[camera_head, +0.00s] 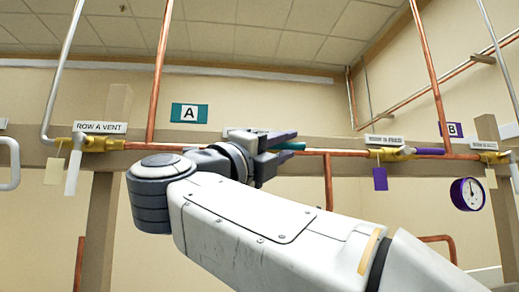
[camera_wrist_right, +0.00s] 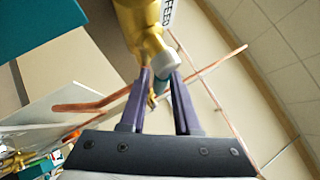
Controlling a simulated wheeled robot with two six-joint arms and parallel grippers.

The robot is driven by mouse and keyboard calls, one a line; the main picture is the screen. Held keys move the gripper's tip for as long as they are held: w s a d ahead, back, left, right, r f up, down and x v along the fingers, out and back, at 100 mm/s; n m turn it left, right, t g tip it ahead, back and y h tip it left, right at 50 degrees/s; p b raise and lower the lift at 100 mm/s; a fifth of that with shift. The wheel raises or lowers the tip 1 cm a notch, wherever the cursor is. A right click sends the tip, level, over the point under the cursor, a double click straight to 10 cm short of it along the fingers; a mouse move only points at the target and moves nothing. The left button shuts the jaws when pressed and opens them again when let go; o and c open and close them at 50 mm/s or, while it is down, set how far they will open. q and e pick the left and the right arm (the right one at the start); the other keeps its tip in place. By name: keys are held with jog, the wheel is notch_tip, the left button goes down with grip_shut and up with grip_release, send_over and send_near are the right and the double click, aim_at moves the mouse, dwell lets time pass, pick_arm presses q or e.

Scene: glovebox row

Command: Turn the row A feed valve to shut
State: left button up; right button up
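The row A feed valve shows in the right wrist view as a brass body (camera_wrist_right: 145,35) with a pale hub and a label reading FEED. Its teal handle (camera_wrist_right: 157,88) lies between my right gripper's two purple fingers (camera_wrist_right: 160,85), which stand apart with a gap beside the handle. My left gripper is in neither view.
A teal A sign (camera_head: 189,113) hangs above. The row A vent valve (camera_head: 100,144), with its pale handle hanging down, is at left. At right are a feed valve with a purple handle (camera_head: 430,151), a B sign (camera_head: 451,130) and a round gauge (camera_head: 467,194). Copper pipes run along the beam.

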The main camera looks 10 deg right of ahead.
aim_at(294, 143)
jog(key=shift+p+x, duration=0.55)
jog(key=shift+x, duration=1.1)
jog(key=shift+c, duration=0.3)
grip_shut()
